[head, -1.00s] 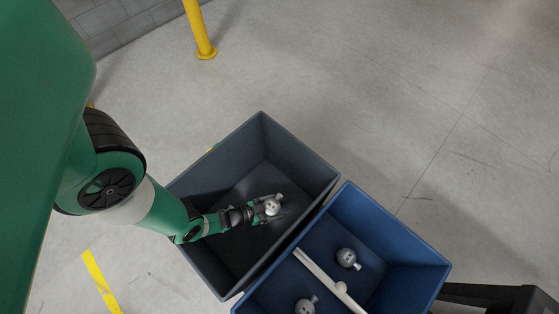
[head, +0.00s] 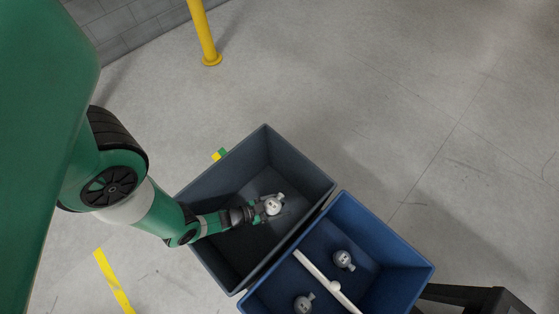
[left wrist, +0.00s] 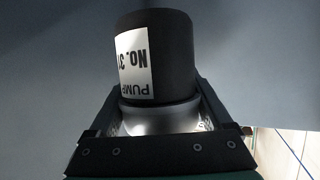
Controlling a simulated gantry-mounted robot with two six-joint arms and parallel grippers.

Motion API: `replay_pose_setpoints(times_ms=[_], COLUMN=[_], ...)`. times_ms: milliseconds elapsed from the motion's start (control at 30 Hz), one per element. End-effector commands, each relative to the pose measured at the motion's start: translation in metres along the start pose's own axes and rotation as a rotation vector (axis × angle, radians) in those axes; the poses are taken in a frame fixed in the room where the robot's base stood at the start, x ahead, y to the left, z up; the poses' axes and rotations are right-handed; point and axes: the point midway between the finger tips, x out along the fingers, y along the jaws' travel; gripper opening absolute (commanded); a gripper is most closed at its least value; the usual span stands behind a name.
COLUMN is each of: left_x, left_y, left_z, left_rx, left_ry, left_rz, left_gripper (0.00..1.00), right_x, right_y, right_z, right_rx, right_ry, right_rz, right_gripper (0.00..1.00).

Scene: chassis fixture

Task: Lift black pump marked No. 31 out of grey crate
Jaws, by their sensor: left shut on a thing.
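The grey crate (head: 302,160) stands in the middle of the head view. My left gripper (head: 264,208) reaches over it from the left and is shut on the pump (head: 273,206), which shows there as a small round silver end. In the left wrist view the pump (left wrist: 176,55) is a black cylinder with a white label reading "PUMP No. 31" and a silver collar. The left gripper's fingers (left wrist: 160,120) hold it on both sides of the collar. The pump appears within the crate's outline; its height above the crate floor is hard to tell.
A blue crate (head: 393,228) with a white divider (head: 316,277) stands close against the grey crate's right side and holds two silver-ended pumps (head: 344,260) (head: 304,304). A yellow post (head: 204,35) stands at the back. A dark structure (head: 470,297) is at lower right. Open floor lies behind the crates.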

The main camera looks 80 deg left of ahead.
Motion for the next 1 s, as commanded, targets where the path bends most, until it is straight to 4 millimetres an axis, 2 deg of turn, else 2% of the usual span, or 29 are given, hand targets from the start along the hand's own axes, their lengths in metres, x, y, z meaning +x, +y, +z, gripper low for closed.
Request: replay_pose_setpoints(times_ms=[33,1000], left_x=[-0.007,-0.068], left_y=[0.000,0.000], left_z=[-0.018,-0.166], left_rx=[0.001,0.001], left_ry=[0.003,0.004], left_rz=[0.000,0.000], left_gripper=[0.00,0.00], right_x=[0.013,0.127], right_y=[0.000,0.001], right_z=[-0.012,-0.117], right_rx=[0.000,0.000], right_ry=[0.000,0.000], right_rz=[0.000,0.000], right_gripper=[1.00,1.00])
